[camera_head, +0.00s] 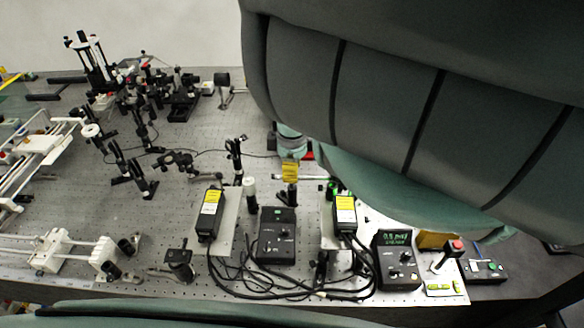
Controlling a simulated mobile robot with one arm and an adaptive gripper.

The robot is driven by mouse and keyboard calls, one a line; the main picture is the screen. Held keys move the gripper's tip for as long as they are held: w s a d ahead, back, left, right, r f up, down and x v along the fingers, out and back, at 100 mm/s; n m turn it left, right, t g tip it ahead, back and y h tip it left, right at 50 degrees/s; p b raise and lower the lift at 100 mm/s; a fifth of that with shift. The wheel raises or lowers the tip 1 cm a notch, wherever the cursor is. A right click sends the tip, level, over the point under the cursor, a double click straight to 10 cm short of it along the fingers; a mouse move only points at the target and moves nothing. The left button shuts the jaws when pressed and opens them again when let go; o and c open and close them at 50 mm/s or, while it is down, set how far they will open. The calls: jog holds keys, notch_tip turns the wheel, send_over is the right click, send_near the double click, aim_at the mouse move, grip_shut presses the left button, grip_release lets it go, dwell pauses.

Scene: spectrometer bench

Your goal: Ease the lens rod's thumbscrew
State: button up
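I cannot pick out the lens rod's thumbscrew; at this size no small screw can be told on any post. Several black upright posts and mounts stand on the bench, among them a post (235,160) in the middle and a dark post with a yellow label (290,172) just right of it. A slanted black mount (128,158) stands further left. My large grey-green arm covers the upper right and hides the bench behind it. A small teal and white part shows at its lower left edge, near the yellow-labelled post. No gripper fingers can be made out.
The perforated bench top (190,142) is partly clear left of centre. Black boxes with yellow labels (209,215) (345,212), a control box (277,237), a meter with a green display (397,262) and loose black cables (290,290) crowd the front. White rails (40,160) stand left.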

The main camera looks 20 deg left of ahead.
jog(key=shift+o, duration=0.9)
jog(key=shift+r, duration=0.1)
jog(key=shift+w+r, duration=0.15)
jog(key=shift+r, duration=0.45)
notch_tip(320, 180, up, 4)
jog(key=shift+d+f, duration=0.1)
jog(key=shift+s, duration=0.2)
jog(key=shift+r, duration=0.6)
jog(key=shift+w+r, duration=0.1)
jog(key=shift+r, duration=0.5)
